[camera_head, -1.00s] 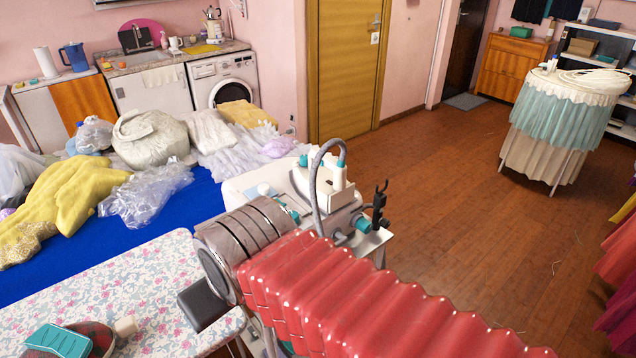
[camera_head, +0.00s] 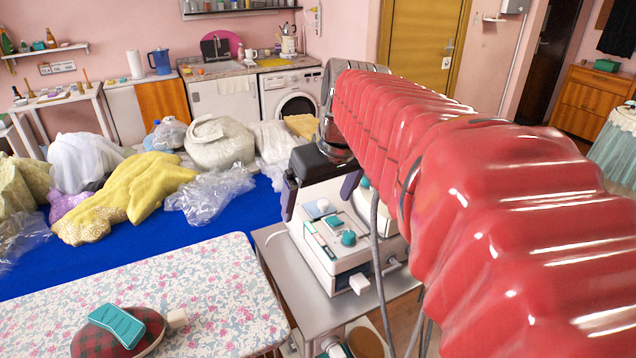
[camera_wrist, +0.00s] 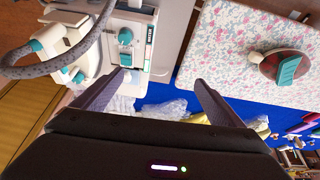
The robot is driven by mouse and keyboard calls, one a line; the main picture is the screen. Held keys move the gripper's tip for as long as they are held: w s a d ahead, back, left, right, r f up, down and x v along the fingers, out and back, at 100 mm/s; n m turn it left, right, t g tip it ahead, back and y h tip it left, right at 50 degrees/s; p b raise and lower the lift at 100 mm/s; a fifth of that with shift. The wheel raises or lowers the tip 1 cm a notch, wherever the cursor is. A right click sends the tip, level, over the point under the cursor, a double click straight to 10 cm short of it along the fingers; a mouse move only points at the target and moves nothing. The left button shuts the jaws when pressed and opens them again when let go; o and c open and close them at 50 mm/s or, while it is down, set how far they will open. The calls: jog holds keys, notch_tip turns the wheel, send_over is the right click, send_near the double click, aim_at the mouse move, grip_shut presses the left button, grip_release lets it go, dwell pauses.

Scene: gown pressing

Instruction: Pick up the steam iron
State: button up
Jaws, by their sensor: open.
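The steam iron (camera_wrist: 65,45), white with teal parts and a grey hose, shows at the upper left of the wrist view, beside its white steam station (camera_wrist: 132,45). In the head view my red arm hides most or all of the iron. The station (camera_head: 335,262) with teal controls stands there on a grey metal cart. My gripper (camera_head: 318,205) points down over the station's back part, its two dark fingers apart. In the wrist view my gripper (camera_wrist: 159,78) has nothing between its fingers, and the iron lies left of them, apart from them.
A floral ironing board (camera_head: 190,285) fills the lower left, with a tartan pressing cushion (camera_head: 140,335) and a teal pad (camera_head: 117,325) on it. Behind it a blue surface (camera_head: 130,250) bears a yellow garment (camera_head: 135,190) and plastic bags. The grey hose hangs beside my arm.

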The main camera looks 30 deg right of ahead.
jog(key=d, duration=0.7)
jog(key=w+d+r, duration=0.1)
jog(key=d, duration=0.7)
jog(key=d+r, duration=0.1)
jog(key=d, duration=0.7)
jog(key=shift+w+r, duration=0.15)
jog(key=shift+a, duration=0.1)
send_over(379, 196)
jog(key=s, duration=0.2)
notch_tip(379, 196, down, 8)
jog(key=shift+w, duration=0.15)
jog(key=shift+a+x, duration=0.1)
jog(key=shift+x, duration=1.2)
jog(key=shift+a+x, duration=0.15)
jog(key=shift+x, duration=1.2)
